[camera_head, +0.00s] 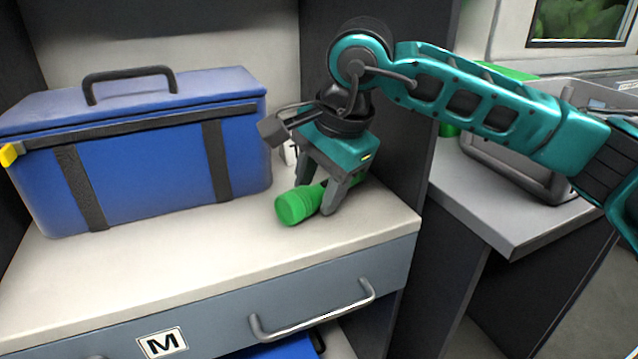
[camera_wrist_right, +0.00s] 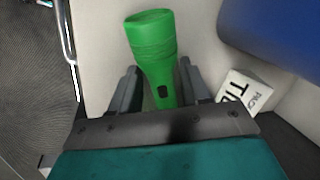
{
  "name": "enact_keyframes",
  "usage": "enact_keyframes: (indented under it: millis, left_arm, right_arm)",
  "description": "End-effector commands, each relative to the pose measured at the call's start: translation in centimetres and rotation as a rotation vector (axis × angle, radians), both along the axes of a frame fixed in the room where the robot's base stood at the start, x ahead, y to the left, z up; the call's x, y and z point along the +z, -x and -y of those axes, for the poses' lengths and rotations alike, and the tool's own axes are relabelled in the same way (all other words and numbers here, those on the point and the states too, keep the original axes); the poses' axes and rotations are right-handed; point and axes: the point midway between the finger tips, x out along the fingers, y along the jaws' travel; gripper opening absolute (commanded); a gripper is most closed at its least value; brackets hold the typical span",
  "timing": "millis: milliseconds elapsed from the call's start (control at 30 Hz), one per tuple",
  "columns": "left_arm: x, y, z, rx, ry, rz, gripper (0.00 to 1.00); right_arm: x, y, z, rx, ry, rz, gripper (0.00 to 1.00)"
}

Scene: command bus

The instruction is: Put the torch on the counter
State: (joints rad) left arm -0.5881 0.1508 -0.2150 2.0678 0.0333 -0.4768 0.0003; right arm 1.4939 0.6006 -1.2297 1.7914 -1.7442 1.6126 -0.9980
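The green torch (camera_head: 296,205) lies on its side on the cream worktop (camera_head: 190,245), to the right of the blue case. Its wide head points toward the front left in the head view. My right gripper (camera_head: 322,190) is down over the torch's handle, with one finger on each side. In the right wrist view the torch (camera_wrist_right: 155,55) runs between the two fingers (camera_wrist_right: 158,82), and narrow gaps seem to show beside the handle. The right gripper looks open. My left gripper is not in view.
A blue case (camera_head: 150,150) with a black handle fills the worktop's left side. A grey drawer (camera_head: 215,310) marked M is below. A grey counter (camera_head: 480,205) with a grey crate (camera_head: 510,165) stands to the right.

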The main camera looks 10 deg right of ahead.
Motion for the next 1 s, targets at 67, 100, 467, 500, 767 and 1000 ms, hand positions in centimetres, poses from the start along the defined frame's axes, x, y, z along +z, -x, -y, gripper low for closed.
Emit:
enact_keyframes:
  millis: [67, 100, 467, 500, 767, 1000]
  left_arm:
    - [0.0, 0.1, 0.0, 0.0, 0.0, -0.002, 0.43]
    - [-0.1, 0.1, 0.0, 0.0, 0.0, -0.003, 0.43]
    - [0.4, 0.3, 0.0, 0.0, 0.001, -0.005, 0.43]
    - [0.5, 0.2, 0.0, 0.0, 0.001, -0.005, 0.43]
    - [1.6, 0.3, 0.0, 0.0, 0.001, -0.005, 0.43]
    - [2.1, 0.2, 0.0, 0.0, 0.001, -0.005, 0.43]
  right_arm:
    - [0.0, 0.0, 0.0, 0.0, 0.0, 0.0, 0.55]
    - [0.0, 0.0, 0.0, 0.0, 0.0, 0.0, 0.55]
    - [1.4, 0.2, 0.1, 0.0, -0.001, 0.003, 0.55]
    - [2.1, 0.4, 0.3, 0.0, 0.0, 0.005, 0.55]
    - [7.6, 1.8, 1.2, -0.001, -0.001, 0.004, 0.55]
    - [11.0, 2.8, 1.9, -0.002, 0.001, 0.002, 0.55]
